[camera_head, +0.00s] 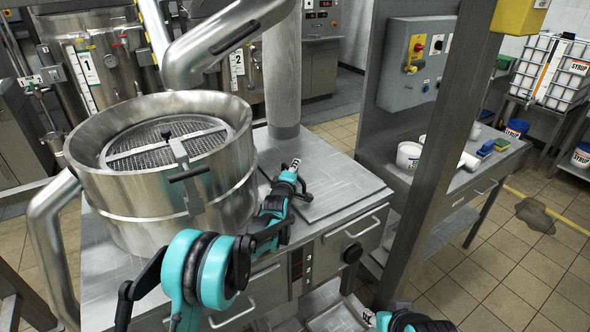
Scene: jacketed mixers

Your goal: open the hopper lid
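The hopper (160,165) is a wide round steel vessel on the left of the steel cabinet top. A round mesh cover (150,150) lies level across its mouth, with a flat strap and a small black knob on it. A black bar handle (190,173) sits on the strap at the near right rim. My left gripper (300,190) is to the right of the hopper, above the cabinet top and apart from the handle. Its fingers are too small and dark to tell open from shut. A part of my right arm shows at the bottom edge; its fingers cannot be made out.
A thick vertical steel column (282,75) and curved pipe (210,45) stand behind the hopper. A flat plate (340,190) lies on the cabinet top. A grey post (435,170) rises at right, before a side bench with a white tub (409,155).

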